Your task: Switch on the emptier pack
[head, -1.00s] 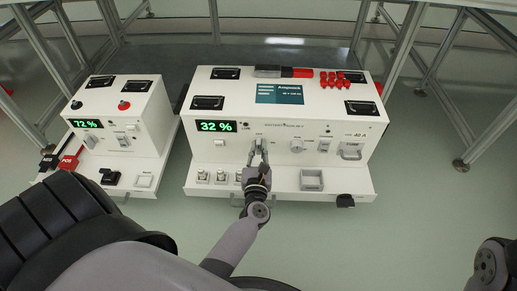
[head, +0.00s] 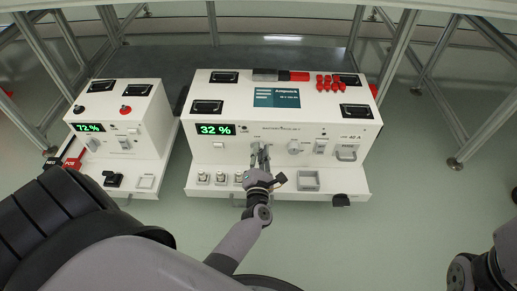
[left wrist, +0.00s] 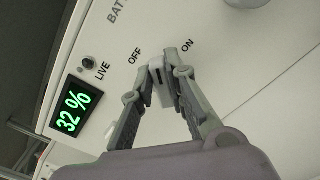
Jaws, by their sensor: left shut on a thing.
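The larger white pack (head: 228,158) stands at centre in the head view; its display (head: 215,129) reads 32 %. The smaller white pack (head: 104,119) at left has a display (head: 89,128) reading 72 %. My left gripper (head: 261,149) is at the larger pack's front panel. In the left wrist view my left gripper (left wrist: 168,72) is shut on the light switch lever (left wrist: 161,90), between the OFF and ON labels. The fingers hide part of the lever, so its exact setting is unclear. The LIVE lamp (left wrist: 88,63) looks dark. My right gripper is out of view.
The larger pack's front panel has a round knob (head: 294,147) right of the gripper. Its lower ledge carries several small toggles (head: 203,178) and a square recess (head: 309,181). Red caps (head: 331,84) lie on top. Metal frame legs (head: 474,138) stand at the sides.

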